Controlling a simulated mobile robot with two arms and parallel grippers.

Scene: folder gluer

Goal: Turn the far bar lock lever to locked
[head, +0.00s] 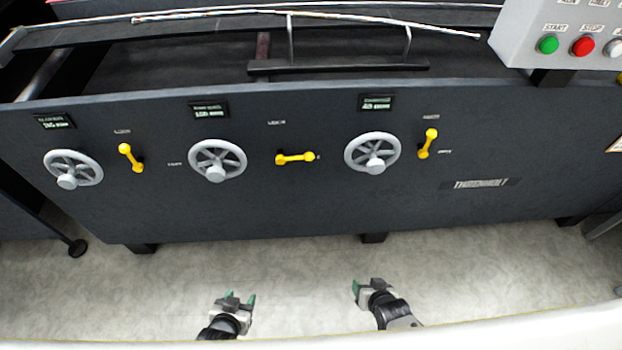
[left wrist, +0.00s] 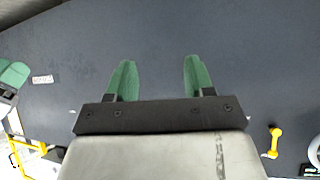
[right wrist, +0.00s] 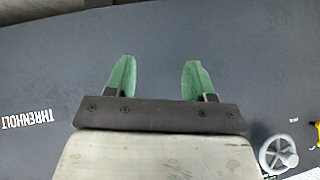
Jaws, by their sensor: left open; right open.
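Three yellow lock levers sit on the dark machine panel in the head view. The left lever (head: 131,157) is near upright, tilted with its top to the left. The middle lever (head: 296,158) lies horizontal. The right lever (head: 428,143) is near upright. Their labels are too small to tell which is the far bar's. One yellow lever (left wrist: 273,142) shows in the left wrist view. My left gripper (head: 238,299) and right gripper (head: 368,287) are low in front of the panel, both open and empty, apart from the levers. Each also shows green fingers in its wrist view.
Grey handwheels (head: 73,169), (head: 217,160) and (head: 372,153) stand beside the levers, with small displays above. A control box (head: 560,40) with start and stop buttons is at top right. The floor (head: 300,265) before the panel is clear.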

